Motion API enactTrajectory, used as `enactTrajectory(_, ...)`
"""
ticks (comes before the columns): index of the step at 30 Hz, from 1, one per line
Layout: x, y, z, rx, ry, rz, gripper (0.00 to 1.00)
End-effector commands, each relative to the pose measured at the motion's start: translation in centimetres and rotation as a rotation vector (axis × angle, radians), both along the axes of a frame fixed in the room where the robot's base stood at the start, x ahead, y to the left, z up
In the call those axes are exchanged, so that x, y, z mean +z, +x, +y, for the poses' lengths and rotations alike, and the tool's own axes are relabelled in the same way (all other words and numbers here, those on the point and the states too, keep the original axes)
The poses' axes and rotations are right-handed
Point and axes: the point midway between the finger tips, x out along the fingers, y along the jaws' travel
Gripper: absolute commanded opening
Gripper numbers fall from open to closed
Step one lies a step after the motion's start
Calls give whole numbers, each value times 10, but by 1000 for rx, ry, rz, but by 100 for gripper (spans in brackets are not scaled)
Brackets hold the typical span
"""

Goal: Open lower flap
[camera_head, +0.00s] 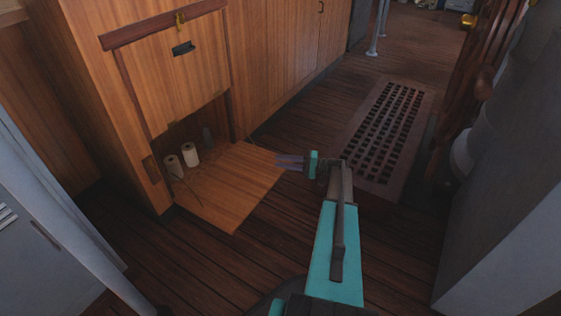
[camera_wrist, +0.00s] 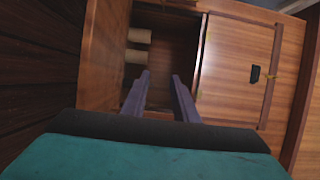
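The lower flap (camera_head: 232,183) of the wooden cabinet is folded down and lies out flat, low over the floor. In the wrist view the flap (camera_wrist: 101,58) shows at the left, beside the open compartment (camera_wrist: 170,52). My gripper (camera_head: 280,161) is at the flap's outer right edge; I cannot tell whether it touches it. In the wrist view the two fingers (camera_wrist: 162,82) are apart with nothing between them, pointing at the compartment. Two pale rolls (camera_head: 181,160) stand inside, with a dark bottle-like thing (camera_head: 208,139) beside them.
The closed upper flap (camera_head: 165,80) has a brass latch (camera_head: 180,18) and a dark recessed handle (camera_head: 183,48). A dark floor grating (camera_head: 388,135) lies to the right. Grey casings (camera_head: 505,190) stand at the right edge. Wooden floor between is clear.

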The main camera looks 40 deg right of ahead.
Motion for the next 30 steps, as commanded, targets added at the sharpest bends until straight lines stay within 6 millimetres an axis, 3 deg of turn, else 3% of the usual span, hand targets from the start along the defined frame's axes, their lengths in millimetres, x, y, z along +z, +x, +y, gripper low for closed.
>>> enactTrajectory(30,-26,-28,-28,0,-1,0,26)
